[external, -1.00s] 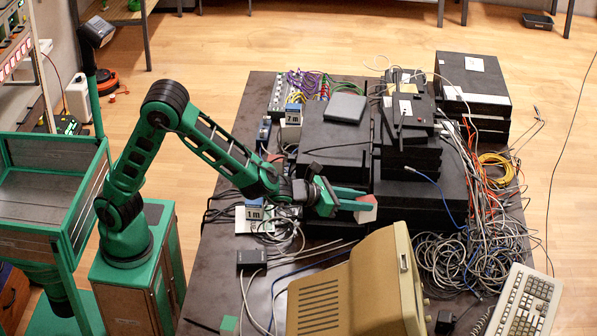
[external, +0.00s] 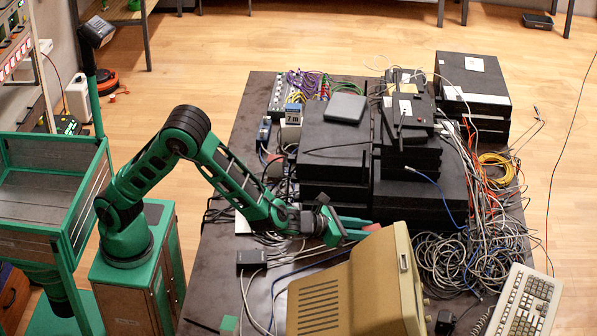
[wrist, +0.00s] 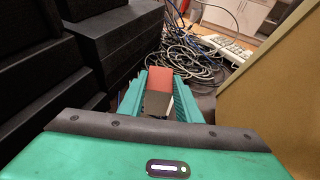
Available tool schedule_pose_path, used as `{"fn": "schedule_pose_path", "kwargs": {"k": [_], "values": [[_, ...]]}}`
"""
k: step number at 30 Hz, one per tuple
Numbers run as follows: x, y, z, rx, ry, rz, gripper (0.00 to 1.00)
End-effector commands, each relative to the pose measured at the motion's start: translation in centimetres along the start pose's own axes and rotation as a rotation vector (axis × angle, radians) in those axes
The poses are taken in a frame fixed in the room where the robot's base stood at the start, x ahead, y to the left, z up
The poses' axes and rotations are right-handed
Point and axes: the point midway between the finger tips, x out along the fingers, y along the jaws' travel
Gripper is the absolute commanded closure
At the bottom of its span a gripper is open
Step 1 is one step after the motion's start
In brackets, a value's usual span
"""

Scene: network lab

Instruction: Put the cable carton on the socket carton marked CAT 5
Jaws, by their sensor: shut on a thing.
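My gripper (external: 356,228) is shut on a small carton with a red face (external: 371,227), beside the beige monitor. In the wrist view the carton (wrist: 160,79) sits between the green fingers of my gripper (wrist: 160,88), showing a red face, a dark grey face and a white strip. I cannot read any mark on it. I cannot make out a CAT 5 mark in either view. My arm covers part of the table's left side.
The beige monitor (external: 345,285) stands close in front of my gripper. Stacked black units (external: 335,150) rise behind it. A heap of tangled cables (external: 450,262) lies at the right, near a keyboard (external: 525,303). A small black box (external: 251,257) lies at the front left.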

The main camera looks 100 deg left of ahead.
Motion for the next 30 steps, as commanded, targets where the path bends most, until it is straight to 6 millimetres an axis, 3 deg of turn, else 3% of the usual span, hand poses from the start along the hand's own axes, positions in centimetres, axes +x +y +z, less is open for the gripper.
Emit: {"fn": "schedule_pose_path", "kwargs": {"k": [2, 3, 5, 17, 30], "values": [[0.0, 0.0, 0.0, 0.000, -0.001, 0.000, 0.94], [0.0, 0.0, -0.1, 0.000, 0.000, 0.000, 0.64], [0.0, 0.0, -0.1, 0.000, 0.000, 0.000, 0.50], [-0.5, -0.1, 0.1, 0.000, 0.000, -0.001, 0.50], [-8.3, -0.1, 0.1, 0.001, 0.000, -0.003, 0.50]]}}
